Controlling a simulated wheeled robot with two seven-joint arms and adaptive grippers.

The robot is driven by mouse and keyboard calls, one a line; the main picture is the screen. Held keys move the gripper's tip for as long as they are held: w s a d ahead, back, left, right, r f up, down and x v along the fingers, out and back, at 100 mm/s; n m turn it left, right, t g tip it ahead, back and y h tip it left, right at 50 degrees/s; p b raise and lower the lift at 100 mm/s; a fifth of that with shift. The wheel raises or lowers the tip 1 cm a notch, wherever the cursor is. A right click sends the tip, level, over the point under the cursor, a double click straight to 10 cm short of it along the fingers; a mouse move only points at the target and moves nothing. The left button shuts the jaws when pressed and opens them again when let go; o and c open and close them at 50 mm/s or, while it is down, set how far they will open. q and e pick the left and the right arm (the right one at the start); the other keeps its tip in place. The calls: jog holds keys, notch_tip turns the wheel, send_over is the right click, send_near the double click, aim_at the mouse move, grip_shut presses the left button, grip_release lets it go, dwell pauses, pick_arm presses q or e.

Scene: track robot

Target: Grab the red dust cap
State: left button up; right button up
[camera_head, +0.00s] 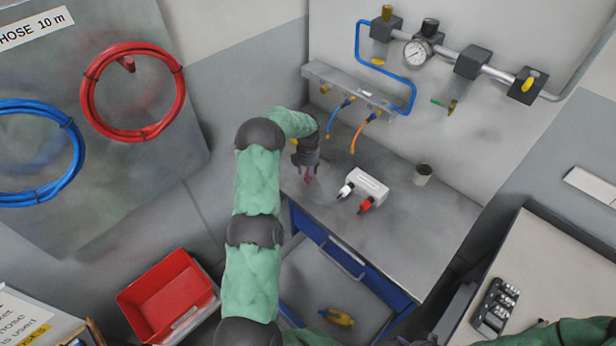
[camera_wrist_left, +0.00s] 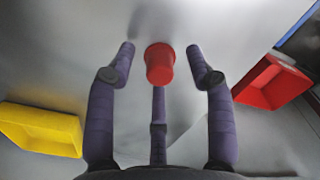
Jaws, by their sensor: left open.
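The red dust cap (camera_wrist_left: 160,64) shows in the left wrist view as a small red cup shape against a grey surface. My left gripper (camera_wrist_left: 160,60) is open, with its dark purple fingers spread around the view of the cap. The cap appears between the two upper fingertips, with a gap on each side. In the head view my left gripper (camera_head: 307,170) points down over the left part of the grey workbench (camera_head: 400,240). It largely hides what lies beneath it, and only a small reddish patch shows at its tips. My right gripper is not in view.
A white block (camera_head: 369,185) with a red fitting (camera_head: 366,205) and a white fitting (camera_head: 345,191) lies right of the gripper. A cup (camera_head: 423,175) stands further right. The left wrist view shows a yellow bin (camera_wrist_left: 40,130) and a red bin (camera_wrist_left: 272,82).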

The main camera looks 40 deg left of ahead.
pick_arm(q)
jog(key=c, duration=0.8)
jog(key=shift+c, duration=0.2)
jog(key=shift+r, duration=0.15)
